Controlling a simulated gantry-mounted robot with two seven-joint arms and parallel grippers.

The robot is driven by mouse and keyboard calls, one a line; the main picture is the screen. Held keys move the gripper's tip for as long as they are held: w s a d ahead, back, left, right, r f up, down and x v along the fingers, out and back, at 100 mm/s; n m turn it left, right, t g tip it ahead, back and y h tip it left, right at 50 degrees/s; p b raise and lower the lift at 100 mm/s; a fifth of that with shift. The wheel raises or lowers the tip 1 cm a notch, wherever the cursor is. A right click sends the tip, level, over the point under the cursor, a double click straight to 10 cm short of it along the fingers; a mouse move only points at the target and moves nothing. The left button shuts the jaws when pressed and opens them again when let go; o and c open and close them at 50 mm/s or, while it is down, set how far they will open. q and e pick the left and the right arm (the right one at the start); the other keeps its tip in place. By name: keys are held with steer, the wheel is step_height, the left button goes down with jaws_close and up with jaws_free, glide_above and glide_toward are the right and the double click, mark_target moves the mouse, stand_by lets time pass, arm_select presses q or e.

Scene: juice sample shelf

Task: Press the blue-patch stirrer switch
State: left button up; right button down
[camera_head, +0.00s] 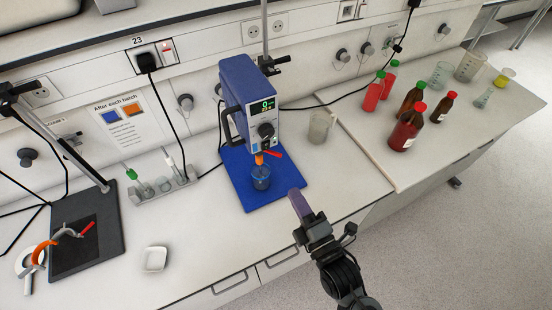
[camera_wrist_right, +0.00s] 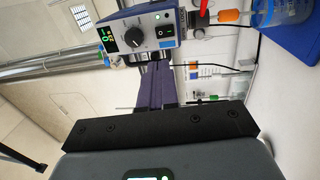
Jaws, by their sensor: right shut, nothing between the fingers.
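The blue overhead stirrer (camera_head: 243,95) stands over a blue mat (camera_head: 285,182) on the bench, its display lit with a 0. In the right wrist view, its front panel (camera_wrist_right: 147,36) shows a dark knob and, beside it, a black rocker switch (camera_wrist_right: 166,44). The switch is too small to make out clearly in the head view. A beaker of blue liquid (camera_head: 261,178) sits under the stirrer. My right gripper (camera_head: 298,200) is shut and empty, its purple fingers pointing toward the stirrer, apart from it in the head view. My left gripper is out of view.
A clear beaker (camera_head: 320,127) stands right of the stirrer. A sign (camera_head: 121,116) with blue and orange patches hangs on the wall. A holder with probes (camera_head: 163,185) and a white dish (camera_head: 154,259) stand left.

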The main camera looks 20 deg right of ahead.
stand_by(0.4)
steer(key=p, duration=0.3)
glide_toward(266, 144)
steer(key=w, duration=0.6)
steer(key=shift+r, duration=0.25)
steer(key=shift+w+a, duration=0.1)
steer(key=shift+w, duration=0.3)
